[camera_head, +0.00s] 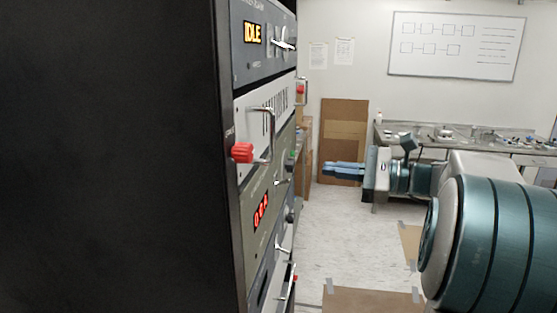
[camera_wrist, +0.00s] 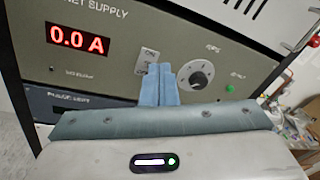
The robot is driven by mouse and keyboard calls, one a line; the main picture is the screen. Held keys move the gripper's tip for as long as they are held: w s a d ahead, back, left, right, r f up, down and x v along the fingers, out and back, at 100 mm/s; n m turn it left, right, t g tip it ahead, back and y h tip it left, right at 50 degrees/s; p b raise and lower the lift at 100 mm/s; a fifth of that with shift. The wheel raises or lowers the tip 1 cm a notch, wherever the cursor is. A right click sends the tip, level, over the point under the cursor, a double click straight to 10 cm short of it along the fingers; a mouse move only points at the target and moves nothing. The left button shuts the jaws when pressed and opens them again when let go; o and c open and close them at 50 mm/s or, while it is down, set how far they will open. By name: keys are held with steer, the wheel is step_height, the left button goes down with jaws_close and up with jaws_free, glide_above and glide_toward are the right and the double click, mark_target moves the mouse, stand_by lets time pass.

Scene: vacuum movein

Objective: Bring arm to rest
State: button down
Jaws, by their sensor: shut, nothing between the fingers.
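My gripper (camera_head: 343,170) is at the middle right in the head view, at the end of my teal and white arm, and points left toward the equipment rack (camera_head: 262,130). Its blue fingers are together and hold nothing. In the wrist view the shut fingers (camera_wrist: 159,84) stand in front of a grey supply panel (camera_wrist: 120,40) with a red "0.0 A" display (camera_wrist: 78,39), a round knob (camera_wrist: 196,75) and a green light (camera_wrist: 230,88). I cannot tell the exact gap between the fingertips and the panel.
The tall rack's black side (camera_head: 110,150) fills the left of the head view. A red knob (camera_head: 242,152) and metal handles stick out from its front. A cluttered bench (camera_head: 470,140) stands at the back right. Cardboard (camera_head: 342,135) leans on the wall. Pale floor (camera_head: 350,230) lies open between.

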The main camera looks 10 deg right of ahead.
steer(key=s+a+f+n+g+h+b, duration=0.2)
steer(key=s+a+f+n+g+h, duration=0.15)
steer(key=s+a+f, duration=0.35)
steer(key=s+a+f+n+g+h+b, duration=0.1)
steer(key=s+a+f+n+g+h, duration=0.3)
steer(key=f, duration=0.5)
steer(key=s+d+f+n+t+h+b, duration=0.1)
steer(key=s+f+n+t+h+b, duration=0.1)
steer(key=s+f+n+h, duration=0.5)
step_height(320, 180, down, 4)
steer(key=s+n+b, duration=0.1)
steer(key=n, duration=0.4)
steer(key=shift+s+d+f, duration=0.25)
steer(key=shift+d, duration=0.1)
steer(key=shift+a+h, duration=0.1)
steer(key=shift+h, duration=0.15)
